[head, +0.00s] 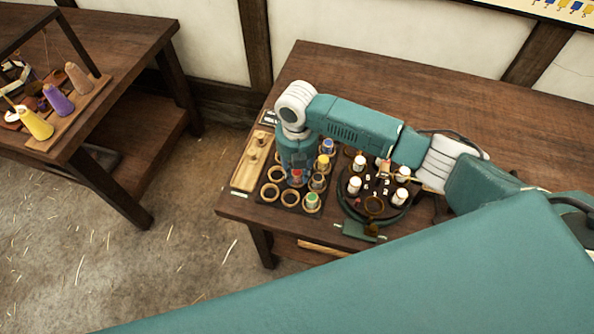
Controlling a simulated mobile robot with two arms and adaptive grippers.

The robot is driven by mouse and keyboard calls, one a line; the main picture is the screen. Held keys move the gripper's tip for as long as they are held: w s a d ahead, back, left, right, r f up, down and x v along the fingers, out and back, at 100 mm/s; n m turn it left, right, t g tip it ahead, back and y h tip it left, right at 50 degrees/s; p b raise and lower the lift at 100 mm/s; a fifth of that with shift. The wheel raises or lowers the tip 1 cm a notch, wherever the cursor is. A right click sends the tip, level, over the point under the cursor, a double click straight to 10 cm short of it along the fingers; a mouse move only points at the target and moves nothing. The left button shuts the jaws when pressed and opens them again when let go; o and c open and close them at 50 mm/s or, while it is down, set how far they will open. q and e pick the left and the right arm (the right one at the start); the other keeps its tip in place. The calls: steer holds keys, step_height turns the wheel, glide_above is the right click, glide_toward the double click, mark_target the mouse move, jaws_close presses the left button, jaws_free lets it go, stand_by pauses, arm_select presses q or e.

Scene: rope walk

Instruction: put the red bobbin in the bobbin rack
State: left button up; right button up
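The bobbin rack (264,201) looks to be the dark tray with round ring-shaped places near the table's left end. A blue-topped bobbin (327,146), a yellow-topped one (323,161) and a green-topped one (311,201) stand in it; several front-left rings look empty. My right gripper (297,178) points down over the rack's middle. A small red patch, seemingly the red bobbin (297,173), shows right at its tip. The wrist covers most of it, so I cannot tell whether the fingers grip it or whether it is seated. My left gripper is not in view.
A round dark turntable (347,208) with several white bobbins stands right of the rack. A pale wooden tray with pegs (240,180) lies on its left. Another table at the left holds yellow and purple cones (36,123). The back of the table is clear.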

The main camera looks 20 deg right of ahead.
mark_target(297, 172)
steer(key=shift+r, duration=0.2)
step_height(297, 172, up, 12)
steer(key=b, duration=0.1)
steer(key=shift+b, duration=0.4)
steer(key=shift+f, duration=0.1)
stand_by(0.4)
